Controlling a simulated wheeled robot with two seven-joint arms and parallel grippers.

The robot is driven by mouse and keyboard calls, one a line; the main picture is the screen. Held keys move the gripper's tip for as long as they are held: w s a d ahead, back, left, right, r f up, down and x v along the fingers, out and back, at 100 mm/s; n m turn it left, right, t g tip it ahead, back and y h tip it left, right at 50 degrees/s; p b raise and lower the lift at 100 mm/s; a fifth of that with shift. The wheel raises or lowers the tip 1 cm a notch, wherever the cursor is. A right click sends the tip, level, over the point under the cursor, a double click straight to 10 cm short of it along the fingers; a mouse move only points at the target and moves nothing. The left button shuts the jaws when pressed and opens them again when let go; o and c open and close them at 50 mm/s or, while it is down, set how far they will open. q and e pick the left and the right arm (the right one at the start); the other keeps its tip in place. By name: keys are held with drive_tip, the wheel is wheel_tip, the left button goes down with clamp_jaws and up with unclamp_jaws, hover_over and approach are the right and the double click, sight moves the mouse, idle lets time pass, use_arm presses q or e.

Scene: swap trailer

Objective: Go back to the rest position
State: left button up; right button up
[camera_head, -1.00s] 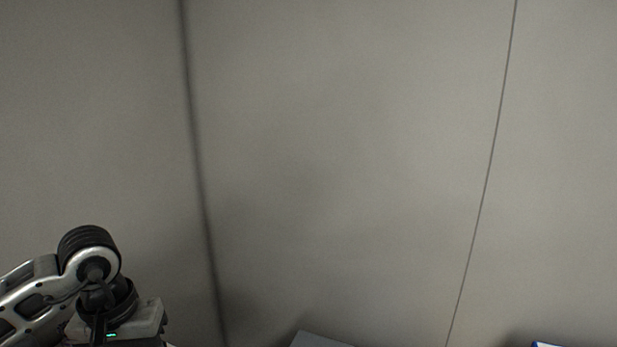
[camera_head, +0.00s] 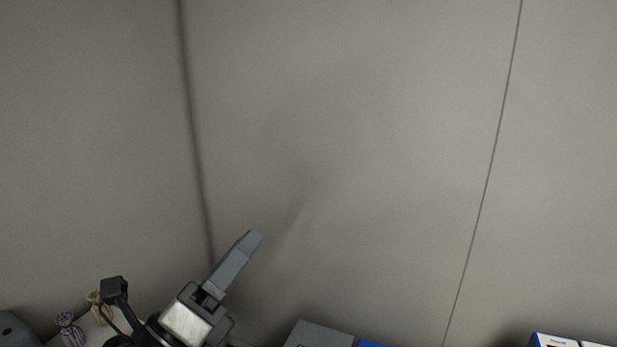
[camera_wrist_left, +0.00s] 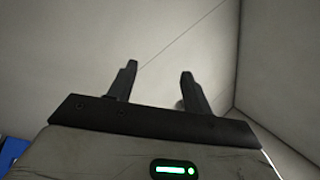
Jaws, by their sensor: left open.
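My left gripper (camera_head: 250,238) is at the lower left of the head view, pointing up and to the right in front of the bare wall. In the left wrist view its two dark fingers (camera_wrist_left: 158,78) stand apart with nothing between them. The gripper is open and empty. My right gripper is in neither view.
Two small tied pouches, one purple (camera_head: 71,331) and one tan (camera_head: 98,306), are at the lower left. A grey box (camera_head: 318,335) and a blue item (camera_head: 371,343) are at the bottom middle. A blue and white box (camera_head: 556,341) is at the lower right. The wall (camera_head: 350,130) fills the rest.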

use_arm(q)
drive_tip(key=a+f+n+g+y, duration=0.2)
drive_tip(key=a+f+n+y, duration=0.45)
drive_tip(key=n, duration=0.45)
drive_tip(key=a+f+n+g+y, duration=0.1)
drive_tip(key=a+f+n+y, duration=0.4)
drive_tip(key=f+n+y, duration=0.45)
drive_tip(key=s+f+n+g+h, duration=0.1)
drive_tip(key=s+f+n+g, duration=0.55)
drive_tip(key=s, duration=0.25)
drive_tip(key=s+f+n+g+h, duration=0.1)
drive_tip(key=s+f+n+g, duration=0.4)
drive_tip(key=s+f, duration=0.3)
drive_tip(key=w+d+f+t+h+b, duration=0.1)
drive_tip(key=w+d+f+t+b, duration=0.1)
drive_tip(key=f+b, duration=0.3)
drive_tip(key=w+d+f+t+h+b, duration=0.2)
drive_tip(key=d+f+t+b, duration=0.2)
drive_tip(key=f, duration=0.4)
drive_tip(key=shift+d+b, duration=0.15)
drive_tip(key=shift+b, duration=0.35)
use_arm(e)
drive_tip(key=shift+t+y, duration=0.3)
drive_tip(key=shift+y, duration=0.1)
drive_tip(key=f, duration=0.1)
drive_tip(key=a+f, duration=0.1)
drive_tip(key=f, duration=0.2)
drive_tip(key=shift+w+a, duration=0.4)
